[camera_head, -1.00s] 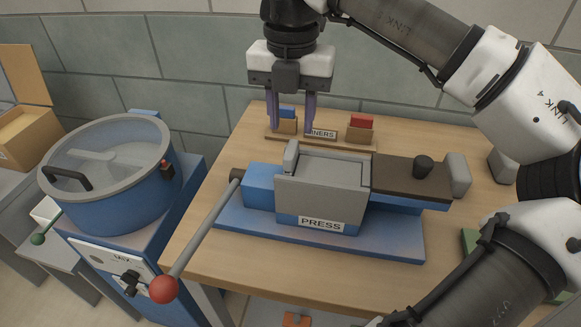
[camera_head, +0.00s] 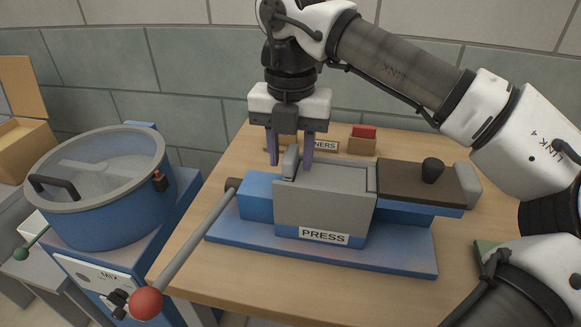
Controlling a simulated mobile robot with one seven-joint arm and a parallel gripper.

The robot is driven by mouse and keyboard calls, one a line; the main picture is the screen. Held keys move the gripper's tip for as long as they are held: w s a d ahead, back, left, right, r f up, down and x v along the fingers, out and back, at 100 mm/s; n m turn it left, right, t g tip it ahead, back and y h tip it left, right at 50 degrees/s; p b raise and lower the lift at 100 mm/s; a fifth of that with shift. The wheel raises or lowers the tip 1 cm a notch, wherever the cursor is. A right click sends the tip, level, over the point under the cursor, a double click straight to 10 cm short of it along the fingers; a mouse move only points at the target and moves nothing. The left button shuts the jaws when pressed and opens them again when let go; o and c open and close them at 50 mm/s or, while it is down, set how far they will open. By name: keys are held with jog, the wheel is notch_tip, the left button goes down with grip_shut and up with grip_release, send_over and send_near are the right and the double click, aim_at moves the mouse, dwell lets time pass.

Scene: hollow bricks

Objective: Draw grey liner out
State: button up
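The blue press (camera_head: 323,236) stands on the table with a grey box-shaped front and a grey top panel (camera_head: 335,174). A grey upright tab (camera_head: 290,162) rises at the top left of the box; it may belong to the grey liner, whose body I cannot tell apart from the press. My gripper (camera_head: 289,165) points down with its two purple fingers apart, one to each side of the tab in the picture. Gaps show between tab and fingers. I cannot tell whether the fingers are level with the tab in depth or behind it.
A rack labelled LINERS (camera_head: 323,146) stands behind the press, with a red piece (camera_head: 364,132) at its right. A brown slide with a black knob (camera_head: 432,170) is at the press's right. A red-knobbed lever (camera_head: 146,303) reaches forward left. A lidded blue pot (camera_head: 101,190) stands left.

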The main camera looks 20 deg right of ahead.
aim_at(291, 152)
grip_shut()
jog(key=shift+r, duration=0.1)
jog(key=shift+r+p, duration=2)
jog(key=shift+r, duration=0.65)
jog(key=shift+r, duration=0.2)
notch_tip(291, 152, up, 5)
jog(key=p, duration=0.3)
jog(key=shift+p, duration=0.4)
